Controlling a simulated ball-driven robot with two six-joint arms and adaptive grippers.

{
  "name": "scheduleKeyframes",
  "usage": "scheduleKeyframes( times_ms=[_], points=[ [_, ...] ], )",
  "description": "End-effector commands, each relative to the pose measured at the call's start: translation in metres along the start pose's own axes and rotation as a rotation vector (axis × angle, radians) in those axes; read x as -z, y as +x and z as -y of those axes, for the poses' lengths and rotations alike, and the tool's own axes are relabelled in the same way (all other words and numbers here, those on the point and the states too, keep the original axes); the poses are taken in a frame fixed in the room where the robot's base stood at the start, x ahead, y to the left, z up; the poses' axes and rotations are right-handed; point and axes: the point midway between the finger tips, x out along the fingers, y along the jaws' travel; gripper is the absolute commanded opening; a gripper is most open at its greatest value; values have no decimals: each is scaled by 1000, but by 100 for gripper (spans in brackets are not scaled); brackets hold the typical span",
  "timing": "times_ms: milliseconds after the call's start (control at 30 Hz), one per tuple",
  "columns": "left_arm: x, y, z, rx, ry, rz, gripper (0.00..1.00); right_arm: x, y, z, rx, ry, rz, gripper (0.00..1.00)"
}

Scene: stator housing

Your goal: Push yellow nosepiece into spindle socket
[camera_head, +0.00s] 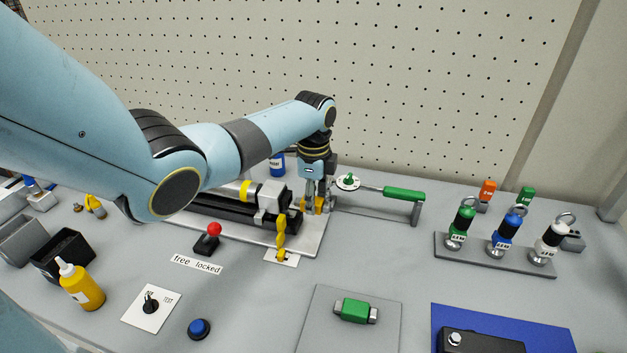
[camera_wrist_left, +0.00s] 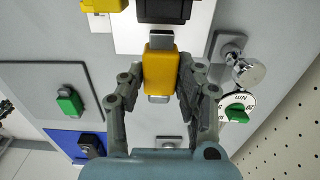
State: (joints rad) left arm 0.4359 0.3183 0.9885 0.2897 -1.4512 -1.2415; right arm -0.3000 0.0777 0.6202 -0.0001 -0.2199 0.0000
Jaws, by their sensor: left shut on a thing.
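My left gripper (camera_head: 318,198) is at the right end of the spindle assembly (camera_head: 262,207), low over its light base plate. Its fingers are closed on the sides of the yellow nosepiece (camera_wrist_left: 160,72), which shows only in part in the head view (camera_head: 319,206). In the left wrist view the nosepiece's grey tip (camera_wrist_left: 160,40) points at a black block (camera_wrist_left: 165,10) at the top edge. The socket opening itself is hidden, and I cannot tell whether the tip touches or enters it. My right gripper is out of view.
A red-knobbed lever (camera_head: 213,230) and a yellow clamp handle (camera_head: 281,235) are in front. A rack (camera_head: 493,256) of labelled tools stands further right.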

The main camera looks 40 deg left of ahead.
Motion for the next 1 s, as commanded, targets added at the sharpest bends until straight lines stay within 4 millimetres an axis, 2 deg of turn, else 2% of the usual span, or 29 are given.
scheduleKeyframes(
  times_ms=[367,1000],
  points=[
    [-1,0,0,1,0,0,0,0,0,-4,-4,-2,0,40],
    [-16,-1,0,2,0,0,0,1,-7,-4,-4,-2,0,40]
  ],
)
